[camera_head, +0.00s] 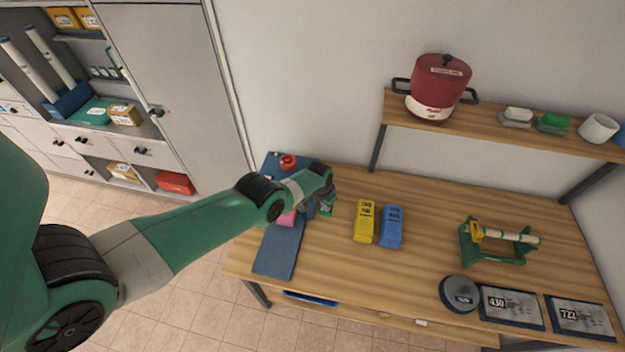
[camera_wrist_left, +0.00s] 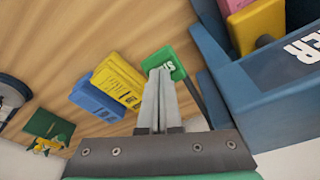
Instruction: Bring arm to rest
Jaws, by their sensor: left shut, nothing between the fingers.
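My left arm reaches in from the left in the head view. My left gripper (camera_head: 326,205) is over the left part of the wooden table (camera_head: 340,290), beside a blue holder. In the left wrist view the gripper (camera_wrist_left: 160,72) is shut and empty, its two fingers together. A green block with white letters (camera_wrist_left: 168,62) shows just beyond the fingertips; I cannot tell whether they touch it. The blue holder (camera_wrist_left: 270,90) stands to the right of the fingers in that view, with pink and yellow items in it. My right gripper is not in view.
A yellow block (camera_head: 365,221) and a blue block (camera_head: 391,226) stand right of the gripper. Farther right are a green stand (camera_head: 495,243), a round grey tin (camera_head: 459,294) and two numbered plates. A shelf (camera_head: 490,123) with a red pot (camera_head: 440,88) is above the table's back.

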